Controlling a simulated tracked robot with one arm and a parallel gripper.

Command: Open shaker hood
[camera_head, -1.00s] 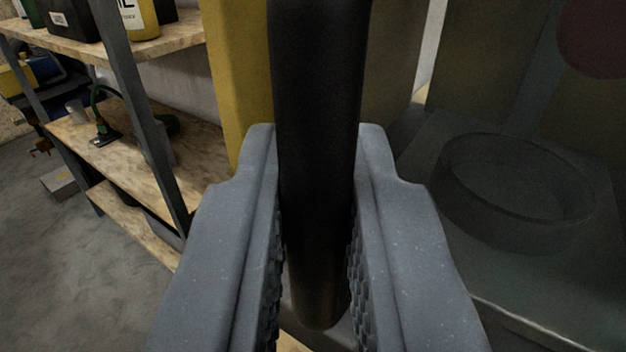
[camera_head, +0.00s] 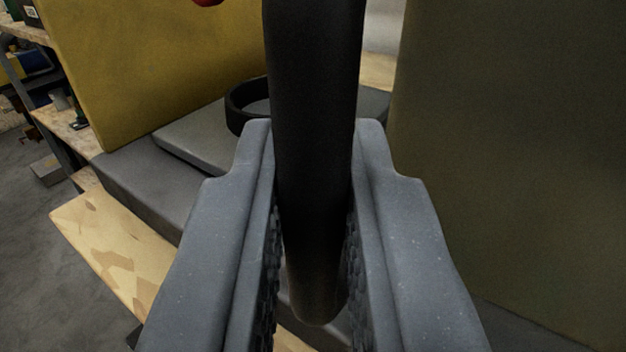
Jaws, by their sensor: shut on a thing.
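My gripper (camera_head: 312,230) is shut on a thick black bar handle (camera_head: 316,90), which stands upright between its two ridged fingers. The shaker hood shows as a yellow panel (camera_head: 165,60) at left and a dark olive panel (camera_head: 510,150) at right. A gap lies between the two panels. Through it I see the grey shaker platform (camera_head: 195,140) and a dark round ring (camera_head: 242,98) on it, partly hidden by the handle and my gripper. How the handle joins the hood is hidden.
A wooden bench top (camera_head: 115,245) carries the dark shaker base (camera_head: 140,185). Wooden shelves with goods (camera_head: 65,105) stand at the far left, with a small box (camera_head: 46,172) on the floor. Grey floor (camera_head: 40,265) is free at lower left.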

